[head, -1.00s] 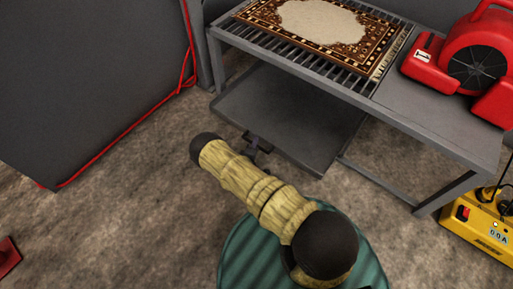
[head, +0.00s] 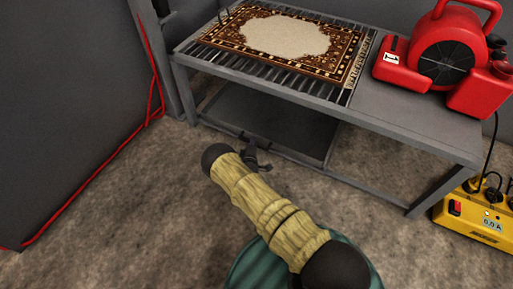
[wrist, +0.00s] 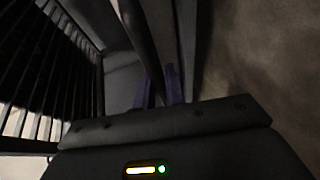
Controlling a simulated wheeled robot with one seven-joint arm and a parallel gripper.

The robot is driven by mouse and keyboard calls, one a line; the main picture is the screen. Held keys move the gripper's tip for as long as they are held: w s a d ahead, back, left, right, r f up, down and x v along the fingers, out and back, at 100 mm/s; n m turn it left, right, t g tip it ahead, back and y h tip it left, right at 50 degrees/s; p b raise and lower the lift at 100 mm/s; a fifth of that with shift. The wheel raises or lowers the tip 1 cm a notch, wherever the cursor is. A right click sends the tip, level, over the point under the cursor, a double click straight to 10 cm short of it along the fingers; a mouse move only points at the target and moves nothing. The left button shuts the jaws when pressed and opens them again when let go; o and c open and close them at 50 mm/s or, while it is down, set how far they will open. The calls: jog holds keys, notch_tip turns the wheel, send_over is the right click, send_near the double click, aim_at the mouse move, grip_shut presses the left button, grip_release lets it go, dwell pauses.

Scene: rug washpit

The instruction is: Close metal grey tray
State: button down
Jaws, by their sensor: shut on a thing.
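The metal grey tray (head: 275,128) sits low under the slatted top of the grey table. It is nearly level, and its front edge lies about in line with the table's front. My gripper (head: 251,155) is at the middle of that front edge. In the wrist view my gripper (wrist: 159,88) has its two fingers on either side of a thin dark rim of the tray (wrist: 144,38), shut on it. The view is dark, and the fingertips are hard to make out.
A patterned rug (head: 290,40) lies on the table's slats (head: 290,78). A red blower (head: 445,55) stands on the right end of the table (head: 405,110). A yellow power box (head: 472,222) is on the floor at right. A red cord (head: 95,178) runs by the left wall.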

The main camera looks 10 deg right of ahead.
jog(key=shift+w+d, duration=0.25)
jog(key=shift+d, duration=0.05)
jog(key=c, duration=1.5)
grip_release()
jog(key=shift+o, duration=0.2)
jog(key=shift+a+r, duration=0.1)
jog(key=p+v, duration=0.8)
jog(key=v, duration=0.9)
jog(key=shift+s+p, duration=0.25)
jog(key=shift+p, duration=0.15)
